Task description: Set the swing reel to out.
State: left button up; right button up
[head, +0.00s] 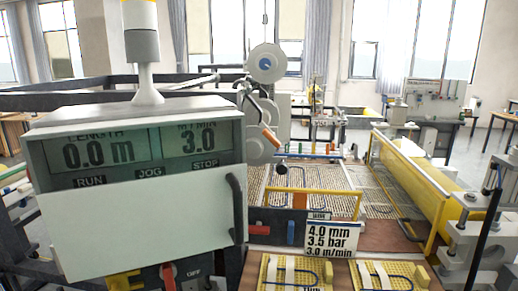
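What looks like the swing reel is a pale disc with a blue hub (265,64), raised on a dark arm behind the control box in the head view. A lever with an orange grip (270,136) stands below it. More pale round discs (259,150) sit below and behind the lever, partly hidden by the control box. I cannot read an in or out mark on the reel. Neither of my grippers shows in this view.
A grey control box (140,113) reading 0.0 m and 3.0 fills the left front, with a white panel (135,222) below its buttons. A sign (331,238) reads 4.0 mm, 3.5 bar. A mesh bed (320,180) and a yellow roll (415,180) lie to the right.

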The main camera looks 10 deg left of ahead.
aim_at(260, 151)
jog(key=l+u, duration=0.1)
jog(key=l, duration=0.3)
jog(key=k+l+u, duration=0.1)
jog(key=l, duration=0.35)
jog(key=k+l+u, duration=0.1)
jog(key=l, duration=0.3)
jog(key=k+l, duration=0.15)
jog(key=l, duration=0.25)
jog(key=u, duration=0.05)
